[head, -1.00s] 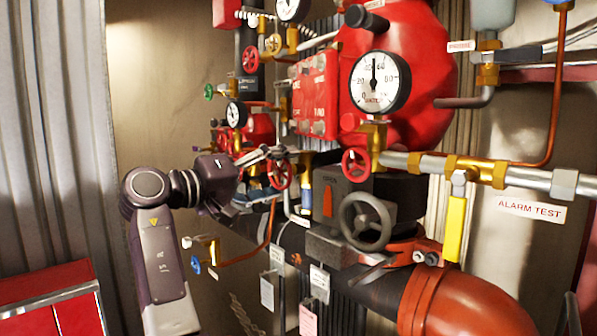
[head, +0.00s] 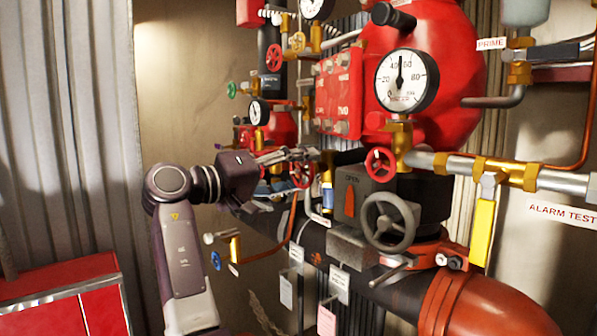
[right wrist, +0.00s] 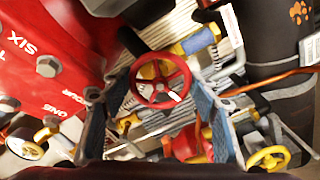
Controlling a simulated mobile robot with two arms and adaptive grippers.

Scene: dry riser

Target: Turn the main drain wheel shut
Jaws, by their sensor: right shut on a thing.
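A small red handwheel (head: 302,175) sits on the pipework left of the middle in the head view, partly hidden by my right gripper (head: 291,155). In the right wrist view this red wheel (right wrist: 160,82) lies between the two pads of the right gripper (right wrist: 158,100), which is shut on its rim. No label reading main drain is legible, so I cannot confirm which wheel bears that name. My left gripper is not in view.
A larger grey handwheel (head: 391,220) and another red wheel (head: 380,163) stand to the right. A red box (head: 339,92), a gauge (head: 406,80) and a yellow lever (head: 482,232) crowd the pipework. A red cabinet (head: 62,305) stands at lower left.

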